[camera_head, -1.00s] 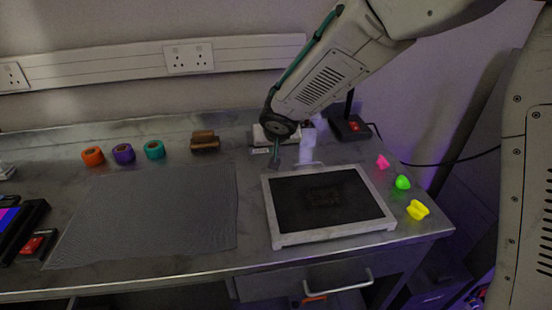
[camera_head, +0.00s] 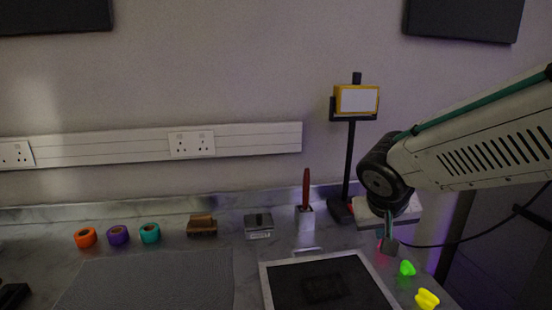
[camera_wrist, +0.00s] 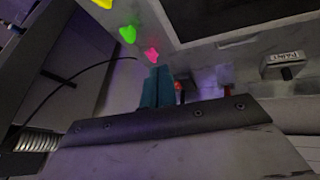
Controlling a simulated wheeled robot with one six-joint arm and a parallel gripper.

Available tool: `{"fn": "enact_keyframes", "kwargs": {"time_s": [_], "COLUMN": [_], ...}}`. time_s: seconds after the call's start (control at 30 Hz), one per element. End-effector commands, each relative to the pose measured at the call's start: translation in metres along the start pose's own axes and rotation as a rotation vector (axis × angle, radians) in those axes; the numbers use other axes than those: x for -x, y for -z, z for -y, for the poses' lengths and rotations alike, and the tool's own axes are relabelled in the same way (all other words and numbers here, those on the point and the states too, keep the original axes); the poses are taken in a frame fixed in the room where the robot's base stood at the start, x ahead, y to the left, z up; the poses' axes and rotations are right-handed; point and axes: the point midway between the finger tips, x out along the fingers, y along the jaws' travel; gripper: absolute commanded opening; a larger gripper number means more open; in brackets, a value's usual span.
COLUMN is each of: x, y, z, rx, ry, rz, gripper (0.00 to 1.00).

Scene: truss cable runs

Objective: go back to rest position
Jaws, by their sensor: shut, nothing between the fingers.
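My gripper (camera_head: 389,245) hangs at the right of the head view, fingers pointing down, in front of the back right part of the bench. Its fingers (camera_wrist: 158,88) also show in the wrist view, together and empty. The pink piece (camera_wrist: 152,54) shows just beyond the fingertips in the wrist view; in the head view it is mostly hidden behind my gripper. The green piece (camera_head: 407,268) and the yellow piece (camera_head: 427,299) lie to the right of the framed black board (camera_head: 268,291).
A yellow-framed sign (camera_head: 357,99) on a black post stands at the back right. A red-handled tool in a white holder (camera_head: 305,218), a grey block (camera_head: 258,225), a brown block (camera_head: 202,225) and orange (camera_head: 86,238), purple (camera_head: 118,235) and teal (camera_head: 150,233) rolls line the back. A cable trails at right.

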Motion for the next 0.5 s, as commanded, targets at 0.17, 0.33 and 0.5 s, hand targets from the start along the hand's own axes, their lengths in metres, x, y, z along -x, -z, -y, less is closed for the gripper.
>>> {"fn": "enact_keyframes", "kwargs": {"time_s": [0.17,0.33,0.5], "x": [0.046,0.080,0.100], "y": [-0.071,-0.138,-0.176], "z": [-0.062,-0.080,-0.078], "rx": [-0.029,-0.009,0.023], "ry": [0.012,0.110,0.204], "rz": [0.153,0.274,0.327], "gripper": [0.00,0.00,0.00]}}
